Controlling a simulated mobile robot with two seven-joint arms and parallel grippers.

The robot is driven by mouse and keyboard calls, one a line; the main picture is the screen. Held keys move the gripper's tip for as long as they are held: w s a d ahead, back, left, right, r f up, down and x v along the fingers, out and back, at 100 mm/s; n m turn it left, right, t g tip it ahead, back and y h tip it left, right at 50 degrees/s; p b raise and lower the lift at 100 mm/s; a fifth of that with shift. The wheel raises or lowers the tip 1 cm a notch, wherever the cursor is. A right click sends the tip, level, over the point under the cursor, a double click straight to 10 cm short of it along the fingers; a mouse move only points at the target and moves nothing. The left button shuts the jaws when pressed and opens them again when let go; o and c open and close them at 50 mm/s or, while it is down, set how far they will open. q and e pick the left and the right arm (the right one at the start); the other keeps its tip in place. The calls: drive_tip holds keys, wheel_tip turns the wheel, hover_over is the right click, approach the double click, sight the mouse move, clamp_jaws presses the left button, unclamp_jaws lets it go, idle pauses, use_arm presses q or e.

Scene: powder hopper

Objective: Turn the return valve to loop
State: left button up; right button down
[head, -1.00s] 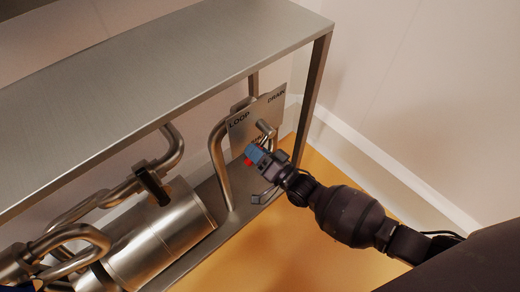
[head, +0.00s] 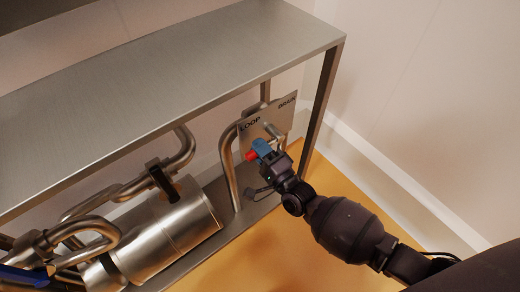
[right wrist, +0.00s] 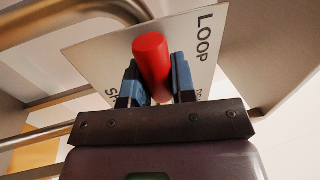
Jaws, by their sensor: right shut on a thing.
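The return valve sits at a metal label plate (head: 264,119) below the shelf in the head view. The plate reads LOOP on its left and DRAIN on its right. The valve's red handle (head: 251,156) points toward the lower left, below the LOOP word. My right gripper (head: 262,150) is shut on the red handle, with its blue fingers around it. In the right wrist view the red handle (right wrist: 152,62) stands between the two fingers (right wrist: 156,84), with LOOP up and to the right. The gripper partly hides the valve and the lower lettering.
A steel shelf top (head: 150,90) overhangs the plate, with a leg (head: 322,105) close to its right. A curved pipe (head: 228,165) rises left of the valve. A steel cylinder (head: 165,235) and more pipes lie further left. Open orange floor (head: 270,240) is in front.

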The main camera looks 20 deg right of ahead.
use_arm(q)
drive_tip(key=shift+s, duration=0.1)
idle(0.4)
use_arm(e)
drive_tip(key=c, duration=0.9)
unclamp_jaws()
drive_tip(key=shift+r, duration=0.1)
drive_tip(key=shift+c, duration=0.2)
use_arm(q)
drive_tip(key=shift+s, duration=0.1)
use_arm(e)
drive_tip(key=shift+s, duration=0.1)
